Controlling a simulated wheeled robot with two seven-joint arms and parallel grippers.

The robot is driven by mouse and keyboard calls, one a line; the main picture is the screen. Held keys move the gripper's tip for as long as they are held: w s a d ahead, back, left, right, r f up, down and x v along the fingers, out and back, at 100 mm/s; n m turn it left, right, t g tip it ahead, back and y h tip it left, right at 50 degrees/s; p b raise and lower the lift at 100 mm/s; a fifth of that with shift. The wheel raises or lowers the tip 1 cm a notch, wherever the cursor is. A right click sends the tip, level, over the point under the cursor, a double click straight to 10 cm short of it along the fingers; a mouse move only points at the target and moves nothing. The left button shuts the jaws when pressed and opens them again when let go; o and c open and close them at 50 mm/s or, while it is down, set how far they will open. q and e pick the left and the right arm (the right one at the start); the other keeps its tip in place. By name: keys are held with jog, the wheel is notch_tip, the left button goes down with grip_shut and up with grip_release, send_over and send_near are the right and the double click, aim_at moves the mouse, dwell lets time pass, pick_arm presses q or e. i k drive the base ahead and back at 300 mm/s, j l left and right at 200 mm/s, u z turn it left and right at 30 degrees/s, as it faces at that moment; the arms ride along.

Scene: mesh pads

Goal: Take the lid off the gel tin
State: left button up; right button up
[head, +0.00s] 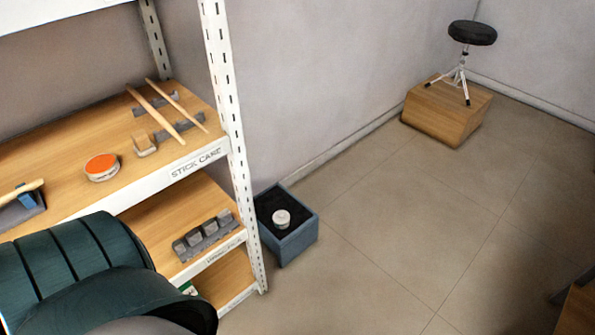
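A low round tin (101,167) with an orange top and a pale side sits on the wooden upper shelf at the left. It looks like the gel tin, but no label on it can be read. Its orange top appears to be in place. A dark green arm link of mine fills the lower left corner, in front of the shelves and apart from the tin in the picture. Neither of my grippers is in view.
The upper shelf (60,200) also holds two drumsticks on grey rests, a small wooden block (144,146) and a blue-and-wood tool (27,195). A white shelf post (228,110) stands right of them. A blue box (298,243) on the floor contains a small white round object (281,218).

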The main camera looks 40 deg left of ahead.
aim_at(280, 217)
jog(key=i, duration=2.3)
jog(key=u, duration=3.15)
